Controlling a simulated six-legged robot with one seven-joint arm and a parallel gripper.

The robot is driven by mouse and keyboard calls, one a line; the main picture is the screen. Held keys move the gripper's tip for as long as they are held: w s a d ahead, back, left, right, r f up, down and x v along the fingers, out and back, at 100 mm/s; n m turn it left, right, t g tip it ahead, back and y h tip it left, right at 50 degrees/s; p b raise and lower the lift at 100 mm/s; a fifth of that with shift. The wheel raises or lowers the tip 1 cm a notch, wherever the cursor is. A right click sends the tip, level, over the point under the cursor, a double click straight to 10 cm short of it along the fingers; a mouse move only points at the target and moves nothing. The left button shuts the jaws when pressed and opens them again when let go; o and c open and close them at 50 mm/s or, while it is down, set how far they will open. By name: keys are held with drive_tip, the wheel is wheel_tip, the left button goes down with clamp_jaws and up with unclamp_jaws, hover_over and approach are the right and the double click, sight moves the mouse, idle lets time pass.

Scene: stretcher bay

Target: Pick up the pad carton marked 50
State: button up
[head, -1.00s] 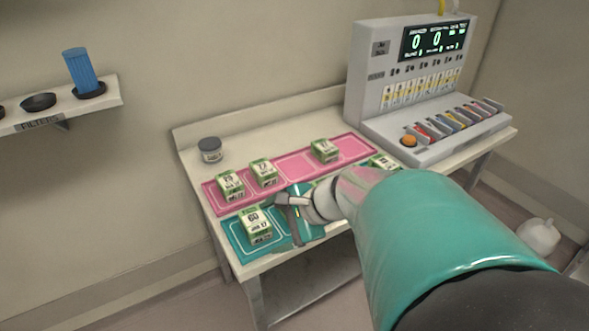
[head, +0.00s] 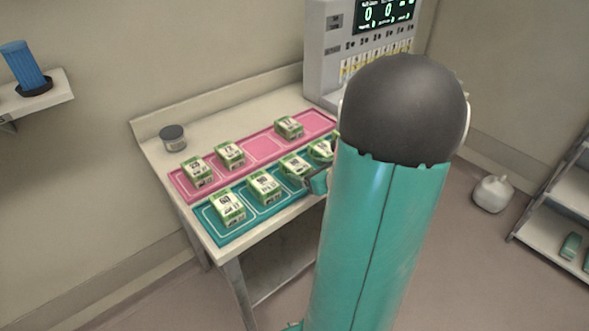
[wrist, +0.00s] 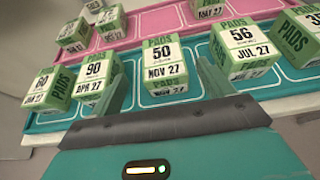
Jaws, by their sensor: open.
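The pad carton marked 50 (wrist: 162,72) is a green and white box reading NOV 27, in the middle of the wrist view. In the head view it appears as the third carton from the left (head: 294,166) in the teal row. My gripper (wrist: 161,80) is open, with one finger to each side of this carton in the wrist view. I cannot tell whether the fingers touch it. In the head view my gripper (head: 312,180) is at the table's front edge beside this carton, partly hidden by my arm.
The carton marked 90 (wrist: 96,75) stands close on the left and the one marked 56 (wrist: 243,50) close on the right. The carton marked 60 (wrist: 46,87) is further left. A pink mat (head: 262,148) with more cartons lies behind. A grey jar (head: 173,138) stands back left.

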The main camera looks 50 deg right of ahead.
sight(295, 163)
drive_tip(key=shift+d+r+x, duration=0.15)
drive_tip(key=shift+x, duration=1.4)
drive_tip(key=shift+d+r+x, duration=0.15)
drive_tip(key=shift+x, duration=1.4)
drive_tip(key=shift+w, duration=0.1)
drive_tip(key=c, duration=1.2)
drive_tip(key=shift+r, duration=0.1)
